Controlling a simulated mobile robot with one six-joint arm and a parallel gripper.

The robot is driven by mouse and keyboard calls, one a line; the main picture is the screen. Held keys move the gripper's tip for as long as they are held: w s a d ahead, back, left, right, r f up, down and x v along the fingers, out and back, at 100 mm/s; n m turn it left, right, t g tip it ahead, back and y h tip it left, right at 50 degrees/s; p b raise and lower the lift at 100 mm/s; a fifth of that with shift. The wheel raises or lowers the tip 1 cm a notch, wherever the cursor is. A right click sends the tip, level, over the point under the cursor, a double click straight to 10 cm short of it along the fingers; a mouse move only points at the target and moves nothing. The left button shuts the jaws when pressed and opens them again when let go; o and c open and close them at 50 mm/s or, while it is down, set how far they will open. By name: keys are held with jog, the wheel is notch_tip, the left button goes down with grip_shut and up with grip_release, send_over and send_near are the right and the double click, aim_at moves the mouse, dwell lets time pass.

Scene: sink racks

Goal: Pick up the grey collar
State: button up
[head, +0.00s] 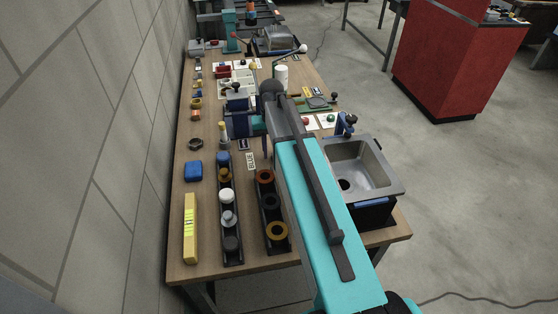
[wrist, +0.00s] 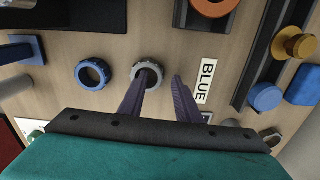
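The grey collar (wrist: 138,68) is a ring lying flat on the wooden bench in the wrist view, just beyond my fingertips. My gripper (wrist: 164,77) is open, its two dark purple fingers apart. A blue ring (wrist: 81,74) lies left of the grey collar, with a small gap. In the head view I cannot make out the grey collar; my arm covers much of that area.
A white label reading BLUE (wrist: 208,82) lies right of the fingers. Black racks (head: 232,253) with rings and caps stand on the bench (head: 196,265). A yellow bar (head: 190,240) lies near the wall. A metal sink (head: 372,165) is right of my arm.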

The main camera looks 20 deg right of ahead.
jog(key=shift+f, duration=0.55)
grip_shut()
